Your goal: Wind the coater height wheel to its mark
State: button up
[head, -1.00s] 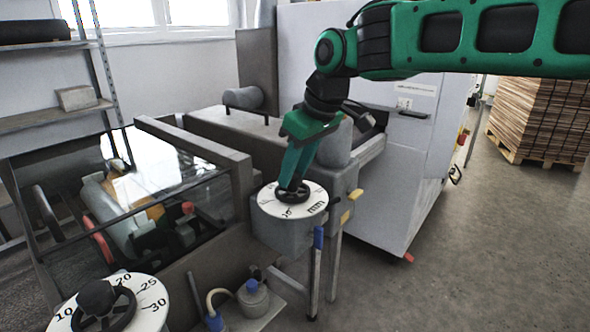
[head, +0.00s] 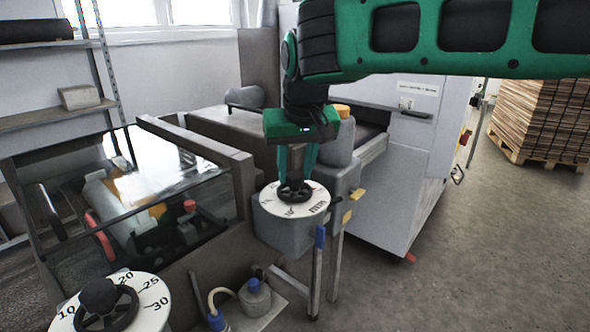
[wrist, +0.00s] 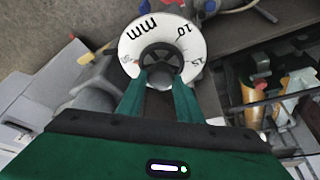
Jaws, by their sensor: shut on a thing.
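The coater height wheel (head: 294,192) is a small black spoked handwheel on a white round dial (head: 316,206) with black numbers and the letters "mm". The dial sits on a grey box at the machine's corner. My gripper (head: 296,178) reaches down from above and is shut on the wheel. In the wrist view the wheel (wrist: 160,60) lies between my green fingertips (wrist: 160,80), with the dial (wrist: 134,40) around it. "mm", 10 and 15 are legible there, and a small red mark shows at the dial's left. I cannot tell where the wheel's pointer stands.
A second black handwheel (head: 105,308) on a larger dial marked 10 to 30 stands at the front left. A clear cover (head: 150,165) encloses rollers. A pallet of boards (head: 545,115) is at the right; the floor there is free.

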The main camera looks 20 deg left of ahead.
jog(key=shift+w+d+r, duration=0.1)
jog(key=shift+w+d, duration=0.15)
jog(key=shift+w, duration=0.05)
jog(key=o, duration=1)
jog(key=shift+o, duration=0.2)
jog(key=shift+s+a, duration=0.1)
jog(key=shift+s, duration=0.05)
jog(key=v, duration=1)
jog(key=shift+r, duration=0.2)
jog(key=shift+s, duration=0.1)
